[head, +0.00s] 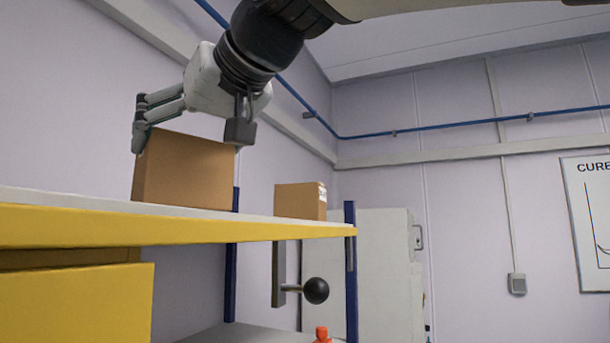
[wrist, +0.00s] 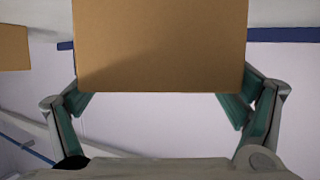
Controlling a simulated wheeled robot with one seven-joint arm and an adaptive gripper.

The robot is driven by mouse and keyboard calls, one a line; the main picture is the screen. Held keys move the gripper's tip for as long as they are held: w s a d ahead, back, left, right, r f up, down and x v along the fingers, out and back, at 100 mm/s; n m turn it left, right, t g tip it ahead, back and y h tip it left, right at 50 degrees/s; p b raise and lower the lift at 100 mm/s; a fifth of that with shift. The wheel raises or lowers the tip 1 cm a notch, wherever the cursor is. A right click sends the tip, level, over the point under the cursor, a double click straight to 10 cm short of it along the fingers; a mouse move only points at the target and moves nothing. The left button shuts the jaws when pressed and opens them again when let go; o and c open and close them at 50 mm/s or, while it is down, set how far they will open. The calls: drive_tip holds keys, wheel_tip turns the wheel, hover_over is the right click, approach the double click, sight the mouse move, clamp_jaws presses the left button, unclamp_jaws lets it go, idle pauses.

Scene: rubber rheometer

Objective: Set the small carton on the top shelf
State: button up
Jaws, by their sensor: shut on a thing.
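A plain brown carton (head: 184,172) is between the fingers of my gripper (head: 190,134), which is shut on it from above. The carton is upright at the top shelf (head: 170,228), with its lower edge at the shelf's surface. I cannot tell from this low angle whether it touches the shelf or hangs just above it. In the wrist view, the same carton (wrist: 160,45) fills the upper middle, with a green-padded finger at each side. A second brown carton (head: 300,201) with a white label stands farther right on the top shelf. Part of a brown carton (wrist: 13,48) shows at the wrist view's left edge.
The shelf has a yellow front edge and blue posts (head: 351,270). Below it are a lever with a black ball knob (head: 316,291) and an orange-red object (head: 322,334). A pale cabinet (head: 375,270) stands behind. There is a gap between the two cartons.

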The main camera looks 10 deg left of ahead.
drive_tip(key=shift+f, duration=0.2)
drive_tip(key=o, duration=1.4)
drive_tip(key=shift+f, duration=0.1)
